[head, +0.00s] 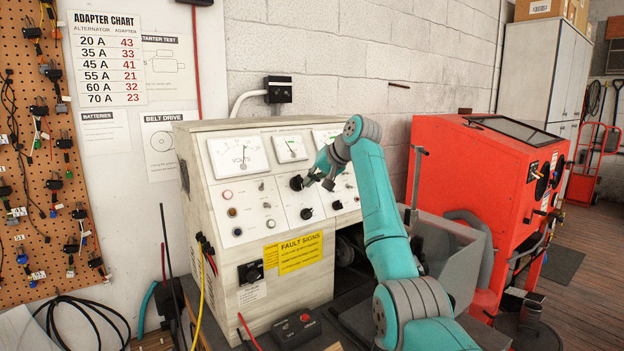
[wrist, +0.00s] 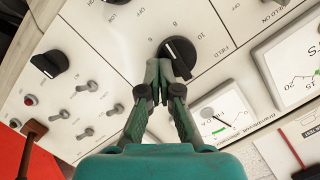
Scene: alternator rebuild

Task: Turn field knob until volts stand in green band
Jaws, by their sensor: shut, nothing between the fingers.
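My gripper (wrist: 158,68) is shut and empty. Its fingertips are at the edge of a black knob (wrist: 178,56) with a white pointer line, near the printed word FIELD; I cannot tell whether they touch. In the head view my gripper (head: 308,184) is just right of this knob (head: 296,183). The large meter marked VOLTS (head: 239,156) is at the panel's upper left; its needle is too small to read. A smaller gauge (head: 290,148) stands right of it. In the wrist view that gauge (wrist: 219,115) shows a green band and a dark needle.
Other black knobs (head: 306,213) and several toggle switches (wrist: 83,87) surround the field knob. A yellow FAULT SIGNS label (head: 293,253) is below. A red cabinet (head: 470,190) stands right of the bench, and a small box with a red button (head: 297,326) lies in front.

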